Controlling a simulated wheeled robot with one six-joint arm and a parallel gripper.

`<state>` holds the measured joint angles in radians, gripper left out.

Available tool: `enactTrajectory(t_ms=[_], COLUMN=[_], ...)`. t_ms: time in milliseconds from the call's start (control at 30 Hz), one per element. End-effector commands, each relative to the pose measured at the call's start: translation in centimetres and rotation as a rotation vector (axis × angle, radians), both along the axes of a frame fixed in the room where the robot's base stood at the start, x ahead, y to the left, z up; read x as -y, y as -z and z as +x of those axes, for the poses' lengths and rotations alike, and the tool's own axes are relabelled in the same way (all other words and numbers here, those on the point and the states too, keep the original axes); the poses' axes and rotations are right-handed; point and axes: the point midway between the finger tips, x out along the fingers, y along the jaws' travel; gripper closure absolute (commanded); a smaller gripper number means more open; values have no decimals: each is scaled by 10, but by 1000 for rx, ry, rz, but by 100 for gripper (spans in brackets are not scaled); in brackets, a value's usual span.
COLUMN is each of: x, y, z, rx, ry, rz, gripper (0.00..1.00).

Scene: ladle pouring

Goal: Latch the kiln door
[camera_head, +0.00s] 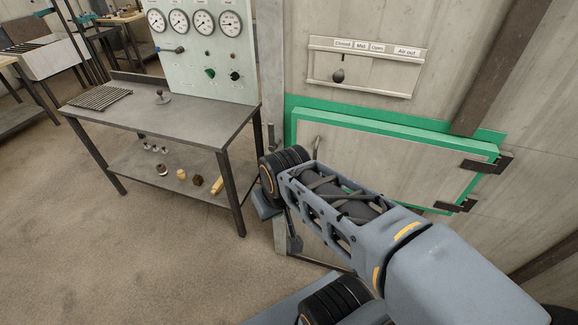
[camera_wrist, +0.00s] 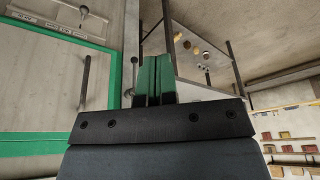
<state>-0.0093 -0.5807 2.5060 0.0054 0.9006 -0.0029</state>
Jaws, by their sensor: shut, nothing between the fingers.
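The kiln door (camera_head: 395,158) is a pale panel with green edging at the right of the head view, hinged on its right side. It stands proud of its green surround; I cannot tell whether it is fully closed. Its bar handle (camera_wrist: 85,82) shows left of my gripper in the wrist view. A small lever with a dark knob (camera_wrist: 134,60) is just left of my fingers, beside the door's edge; I cannot tell whether they touch. My gripper (camera_wrist: 157,60) has green fingers, shut and empty. My arm hides the door's lower left part in the head view.
A grey metal table (camera_head: 165,118) with a lower shelf of small items stands left of the door. A gauge panel (camera_head: 203,45) rises behind it. An air slider plate (camera_head: 367,66) is above the door. Open floor (camera_head: 120,260) lies at the lower left.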

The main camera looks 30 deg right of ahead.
Motion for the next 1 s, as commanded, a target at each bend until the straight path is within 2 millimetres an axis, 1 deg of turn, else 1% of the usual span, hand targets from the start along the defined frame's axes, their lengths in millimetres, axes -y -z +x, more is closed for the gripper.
enactTrajectory(t_ms=[267, 367, 467, 567, 600, 667, 700, 767, 800, 867, 900, 1000], x=[1, 10, 30, 59, 72, 92, 105, 121, 130, 141, 147, 157], y=[1, 9, 23, 45, 56, 72, 82, 98, 109, 126, 136, 157], z=[1, 13, 40, 78, 95, 119, 134, 154, 164, 177, 184, 192], rx=[4, 35, 115, 250, 316, 421, 493, 592, 650, 726, 769, 839], ry=[8, 62, 180, 341, 406, 500, 556, 623, 660, 709, 738, 788], rz=[-1, -6, -13, -1, 15, 57, 100, 183, 254, 373, 462, 685], gripper=[100, 100, 100, 100, 100, 100, 100, 100, 100, 100, 100, 100])
